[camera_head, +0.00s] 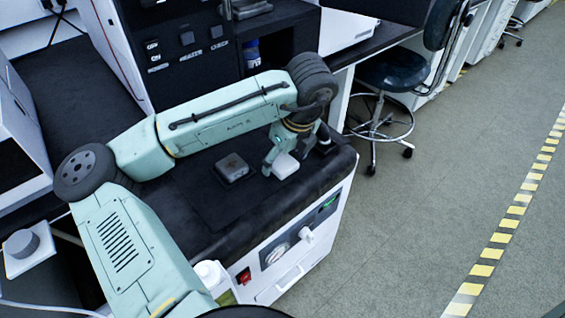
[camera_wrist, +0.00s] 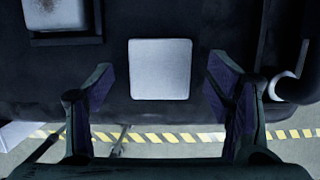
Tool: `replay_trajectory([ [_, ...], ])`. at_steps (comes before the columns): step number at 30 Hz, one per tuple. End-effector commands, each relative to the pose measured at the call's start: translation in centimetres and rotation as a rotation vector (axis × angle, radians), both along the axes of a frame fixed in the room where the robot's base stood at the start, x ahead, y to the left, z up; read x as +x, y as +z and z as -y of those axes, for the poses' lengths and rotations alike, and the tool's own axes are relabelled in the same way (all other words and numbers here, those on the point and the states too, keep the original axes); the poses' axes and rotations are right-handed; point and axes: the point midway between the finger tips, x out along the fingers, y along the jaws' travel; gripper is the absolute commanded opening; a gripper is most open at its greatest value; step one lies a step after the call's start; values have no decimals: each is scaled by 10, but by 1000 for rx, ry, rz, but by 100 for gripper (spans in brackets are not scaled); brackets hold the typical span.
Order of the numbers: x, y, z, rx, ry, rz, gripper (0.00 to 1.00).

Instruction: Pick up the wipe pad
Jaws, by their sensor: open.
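The wipe pad looks to be the white square pad (camera_head: 284,166) lying on the black bench top near its front right edge. In the wrist view the same pad (camera_wrist: 160,69) lies flat, ahead of and between my fingers. My gripper (camera_head: 283,157) is open and low over the pad, with one finger seen at the pad's left side. In the wrist view my two fingers (camera_wrist: 163,84) are spread wider than the pad, with a gap on each side and nothing held. The far finger is partly hidden in the head view.
A small dark grey block (camera_head: 232,168) sits left of the pad, and shows at the wrist view's top left (camera_wrist: 58,14). A dark fixture (camera_head: 322,140) stands right of my gripper. The bench edge is close. A black stool (camera_head: 392,70) stands on the floor beyond.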

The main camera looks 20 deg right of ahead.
Motion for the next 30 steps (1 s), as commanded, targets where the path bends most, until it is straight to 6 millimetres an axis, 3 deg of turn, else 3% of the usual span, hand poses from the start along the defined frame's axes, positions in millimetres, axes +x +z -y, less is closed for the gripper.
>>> replay_trajectory([
  [10, 2, -8, -1, -1, 0, 0, 73],
  [27, 2, -8, -1, -1, 0, 0, 35],
  [30, 2, -8, -1, -1, 0, 0, 32],
])
